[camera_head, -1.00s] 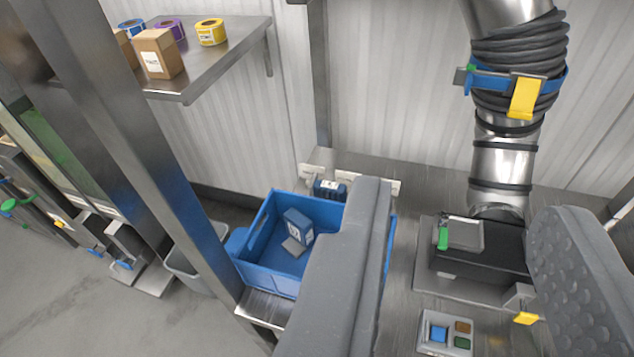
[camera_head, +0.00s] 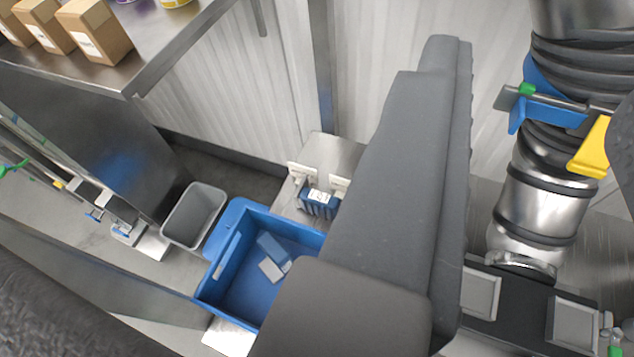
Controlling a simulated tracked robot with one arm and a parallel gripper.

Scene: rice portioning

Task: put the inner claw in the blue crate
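The blue crate (camera_head: 237,246) stands low left of centre with its open top facing up. A small blue and light grey piece (camera_head: 272,258) lies inside it on the floor. I cannot tell whether this piece is the inner claw; nothing else in view is clearly that claw. My gripper (camera_head: 420,170) shows as long grey parts running up through the middle, in front of the crate's right side and hiding part of it. A dark textured part fills the bottom left corner. How the fingers stand to each other, and whether anything is held, cannot be made out.
A grey bin (camera_head: 194,216) stands left of the crate. A blue ribbed block (camera_head: 318,201) sits behind it. A metal shelf (camera_head: 150,75) with cardboard boxes (camera_head: 95,30) juts in at upper left. A metal duct (camera_head: 543,195) with a blue and yellow clamp (camera_head: 592,147) stands at right.

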